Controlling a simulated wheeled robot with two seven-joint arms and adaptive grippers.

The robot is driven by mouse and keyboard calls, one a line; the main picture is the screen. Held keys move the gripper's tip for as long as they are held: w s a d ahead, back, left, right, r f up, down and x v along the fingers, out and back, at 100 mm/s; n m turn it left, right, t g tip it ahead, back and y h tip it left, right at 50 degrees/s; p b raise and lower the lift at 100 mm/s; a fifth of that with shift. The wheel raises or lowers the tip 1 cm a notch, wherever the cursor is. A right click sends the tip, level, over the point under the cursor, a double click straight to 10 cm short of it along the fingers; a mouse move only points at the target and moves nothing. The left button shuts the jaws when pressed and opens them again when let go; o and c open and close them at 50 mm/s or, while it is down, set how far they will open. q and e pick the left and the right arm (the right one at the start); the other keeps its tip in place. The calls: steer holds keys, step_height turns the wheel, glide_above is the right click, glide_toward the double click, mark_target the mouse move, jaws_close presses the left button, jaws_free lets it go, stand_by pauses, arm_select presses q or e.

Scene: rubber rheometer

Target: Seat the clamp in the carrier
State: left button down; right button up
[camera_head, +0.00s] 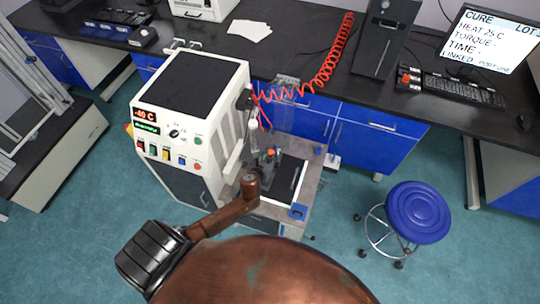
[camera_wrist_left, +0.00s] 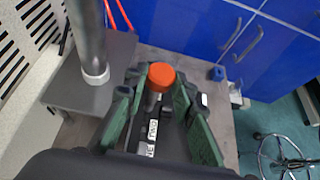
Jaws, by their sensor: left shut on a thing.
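My left gripper (camera_wrist_left: 158,88) has green-padded fingers on both sides of a clamp with an orange round knob (camera_wrist_left: 161,75) and is shut on it. Below the knob, white labels with dark lettering show between the fingers. In the head view the orange knob (camera_head: 270,153) is small, over the machine's side platform, and the gripper around it is hard to make out. I cannot pick out the carrier with certainty; the gripper hides much of the platform (camera_wrist_left: 87,95) below. My right gripper is not in view.
The white rheometer (camera_head: 205,130) with its lit panel stands left of the platform. A metal post (camera_wrist_left: 88,40) with a white collar rises left of the gripper. A red coiled hose (camera_head: 325,70) hangs behind. A blue stool (camera_head: 415,212) stands on the right floor.

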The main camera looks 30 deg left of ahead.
arm_select(q)
steer(key=shift+f+b, duration=0.9)
steer(key=shift+f, duration=0.25)
steer(key=c, duration=1.5)
jaws_free()
steer(key=shift+c, duration=0.2)
steer(key=shift+f, duration=0.1)
steer(key=shift+s, duration=0.15)
steer(key=v, duration=1.1)
steer(key=shift+s+r, duration=0.25)
steer(key=shift+s, duration=0.05)
steer(key=shift+d, duration=0.1)
